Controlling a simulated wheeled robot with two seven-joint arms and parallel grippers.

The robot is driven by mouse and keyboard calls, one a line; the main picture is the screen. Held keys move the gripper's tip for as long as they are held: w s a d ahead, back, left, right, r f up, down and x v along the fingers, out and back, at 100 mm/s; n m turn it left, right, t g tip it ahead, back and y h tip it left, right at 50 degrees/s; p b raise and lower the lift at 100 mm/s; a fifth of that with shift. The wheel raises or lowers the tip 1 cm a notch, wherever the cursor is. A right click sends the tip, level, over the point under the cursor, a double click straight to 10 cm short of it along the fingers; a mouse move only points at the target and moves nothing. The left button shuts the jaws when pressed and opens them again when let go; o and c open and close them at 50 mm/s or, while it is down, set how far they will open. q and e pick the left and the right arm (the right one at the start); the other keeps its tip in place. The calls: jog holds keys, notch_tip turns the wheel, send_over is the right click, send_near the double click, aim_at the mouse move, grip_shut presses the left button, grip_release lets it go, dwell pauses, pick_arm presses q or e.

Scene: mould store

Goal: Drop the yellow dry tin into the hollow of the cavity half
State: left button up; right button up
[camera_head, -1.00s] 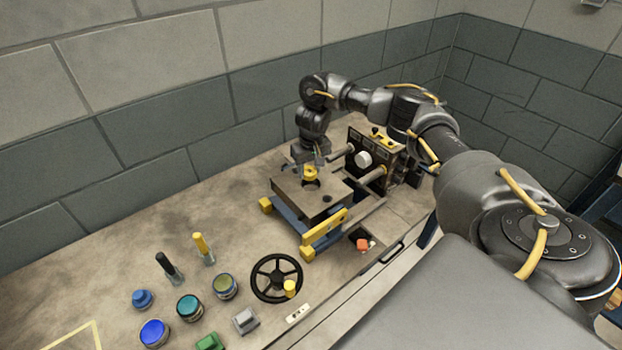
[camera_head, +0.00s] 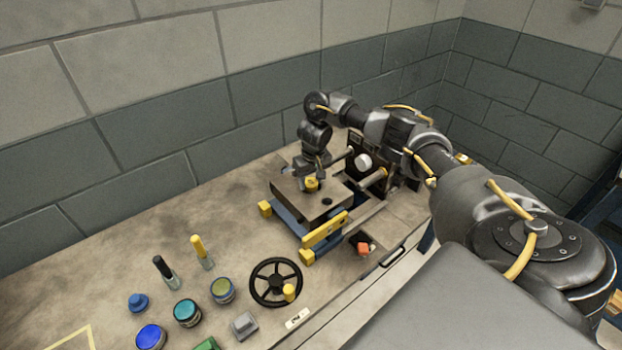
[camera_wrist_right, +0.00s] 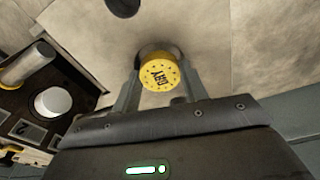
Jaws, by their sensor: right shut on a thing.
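The yellow dry tin (camera_head: 312,185) is between the fingers of my right gripper (camera_head: 313,181). In the right wrist view its round lid (camera_wrist_right: 162,75) faces the camera, with dark lettering, and a finger stands on each side. The cavity half (camera_head: 295,201) is a flat grey-brown block on the blue and yellow frame. The tin is at the block's larger hollow (camera_wrist_right: 150,48), whose dark edge shows just beyond the tin. The tin hides most of the hollow, and I cannot tell how deep it sits. My left gripper is out of view.
A smaller dark hole (camera_head: 327,201) is in the block's top. A machine with a pale round knob (camera_head: 363,161) stands close behind the gripper. The bench's back left is clear.

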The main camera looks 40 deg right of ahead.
aim_at(313, 185)
jog(key=shift+f, duration=0.35)
jog(key=shift+s, duration=0.1)
jog(key=o, duration=1)
jog(key=shift+f, duration=0.1)
jog(key=shift+a, duration=0.25)
jog(key=shift+d, duration=0.1)
jog(key=shift+s+r+p, duration=0.2)
jog(key=shift+r+p, duration=0.4)
jog(key=shift+r, duration=1.6)
jog(key=shift+s+r+p, duration=0.2)
jog(key=shift+r+p, duration=0.45)
jog(key=shift+r, duration=1.6)
jog(key=shift+s+r+p, duration=0.2)
jog(key=shift+r+p, duration=0.4)
jog(key=shift+r, duration=1.6)
